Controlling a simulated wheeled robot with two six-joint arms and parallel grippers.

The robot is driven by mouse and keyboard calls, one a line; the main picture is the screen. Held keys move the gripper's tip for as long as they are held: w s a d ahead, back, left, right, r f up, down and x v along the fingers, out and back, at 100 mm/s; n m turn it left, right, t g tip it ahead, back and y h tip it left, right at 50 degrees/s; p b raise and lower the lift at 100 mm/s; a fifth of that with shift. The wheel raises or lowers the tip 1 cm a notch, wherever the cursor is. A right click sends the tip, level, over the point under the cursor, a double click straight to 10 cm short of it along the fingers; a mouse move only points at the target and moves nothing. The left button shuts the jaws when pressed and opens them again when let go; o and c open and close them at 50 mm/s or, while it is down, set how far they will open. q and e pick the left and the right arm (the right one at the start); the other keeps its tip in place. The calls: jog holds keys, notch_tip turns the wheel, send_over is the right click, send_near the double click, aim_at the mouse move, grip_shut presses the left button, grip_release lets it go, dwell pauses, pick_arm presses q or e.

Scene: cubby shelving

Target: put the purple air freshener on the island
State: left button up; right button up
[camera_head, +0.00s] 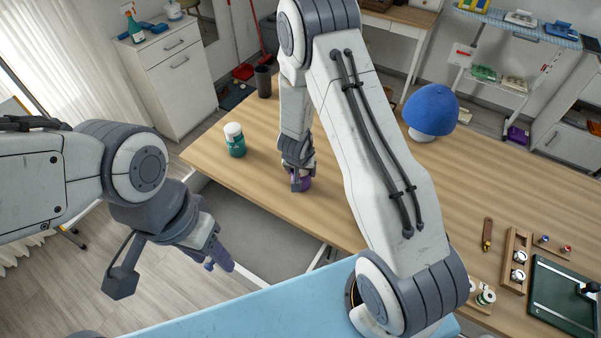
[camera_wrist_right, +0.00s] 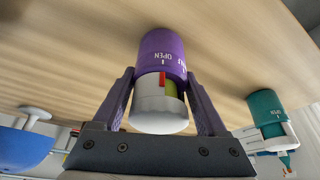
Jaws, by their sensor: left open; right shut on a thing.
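The purple air freshener (camera_head: 301,184) is between the fingers of my right gripper (camera_head: 297,170), at the near edge of the wooden island (camera_head: 252,187). In the right wrist view the freshener (camera_wrist_right: 163,52) shows its purple body with "OPEN" lettering and its white and grey end towards the camera. The right gripper's fingers (camera_wrist_right: 158,92) are shut on its sides. Its purple end is at or close to the wooden top; I cannot tell if it touches. My left gripper (camera_head: 217,261) is open and empty, low at the left, away from the island.
A teal air freshener (camera_head: 236,146) with a white top stands left of my right gripper. A dark cup (camera_head: 263,81) is behind it. A blue cap on a white stand (camera_head: 431,108) is further right. Wooden racks (camera_head: 515,262) and a green board (camera_head: 562,297) lie lower right.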

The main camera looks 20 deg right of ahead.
jog(key=shift+f, duration=0.15)
jog(key=o, duration=1.4)
jog(key=shift+o, duration=0.2)
jog(key=shift+s+r, duration=0.1)
jog(key=shift+r, duration=0.45)
jog(key=p+v, duration=0.4)
jog(key=v, duration=0.7)
jog(key=shift+s, duration=0.15)
jog(key=shift+r, duration=0.1)
